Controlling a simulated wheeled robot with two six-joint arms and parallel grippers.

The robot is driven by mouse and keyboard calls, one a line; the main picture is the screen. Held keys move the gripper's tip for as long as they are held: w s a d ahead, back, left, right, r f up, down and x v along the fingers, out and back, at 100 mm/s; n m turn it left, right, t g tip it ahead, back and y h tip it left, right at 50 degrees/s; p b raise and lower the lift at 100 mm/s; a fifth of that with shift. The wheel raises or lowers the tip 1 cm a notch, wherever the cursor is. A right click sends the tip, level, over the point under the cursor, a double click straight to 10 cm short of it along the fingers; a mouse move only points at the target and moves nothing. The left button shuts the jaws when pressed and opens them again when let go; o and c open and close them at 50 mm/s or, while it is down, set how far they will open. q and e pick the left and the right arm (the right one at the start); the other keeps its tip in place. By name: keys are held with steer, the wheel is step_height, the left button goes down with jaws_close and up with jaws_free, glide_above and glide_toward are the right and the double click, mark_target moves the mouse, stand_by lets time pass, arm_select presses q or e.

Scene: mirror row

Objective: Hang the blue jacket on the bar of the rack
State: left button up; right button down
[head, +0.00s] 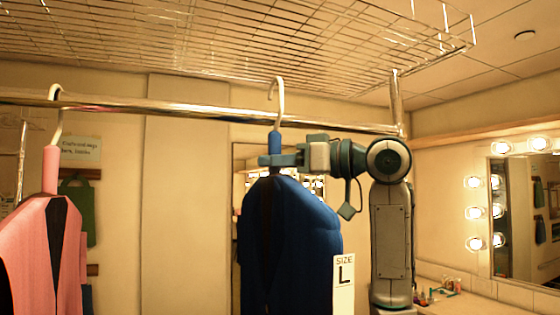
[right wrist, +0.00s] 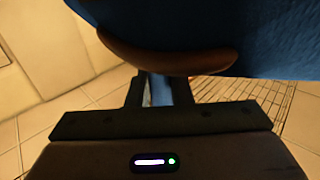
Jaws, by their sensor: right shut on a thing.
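The blue jacket (head: 310,225) hangs upright on a hanger with a blue neck (head: 275,141) and a white hook (head: 280,92). My right gripper (head: 268,160) is shut on the hanger's neck, just above the jacket's shoulders. The hook's top rises above the bar (head: 190,108) of the rack and its curve overlaps the bar; I cannot tell whether it rests on it. In the right wrist view the jacket (right wrist: 270,35) fills the top, with the fingers (right wrist: 160,90) around the blue neck below it. My left gripper is not in view.
A pink jacket (head: 45,255) hangs on the bar at the left. A wire shelf (head: 250,40) runs above the bar. A rack post (head: 397,105) stands at the bar's right end. A white size L tag (head: 343,284) shows beside the blue jacket. The bar is clear between both jackets.

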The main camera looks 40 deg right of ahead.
steer(key=shift+w+d+p, duration=0.2)
steer(key=shift+w+d, duration=0.05)
steer(key=shift+w, duration=0.8)
steer(key=shift+w+d+p, duration=0.2)
steer(key=shift+w+d, duration=0.05)
steer(key=shift+w, duration=0.85)
steer(key=shift+w+d+p, duration=0.2)
steer(key=shift+w+d, duration=0.05)
steer(key=shift+w, duration=0.8)
steer(key=shift+w+f, duration=0.15)
steer(key=shift+f, duration=0.15)
steer(key=shift+f+b, duration=1.25)
steer(key=shift+f, duration=0.2)
steer(key=c, duration=0.6)
jaws_free()
steer(key=shift+s+d, duration=0.1)
steer(key=shift+s, duration=0.1)
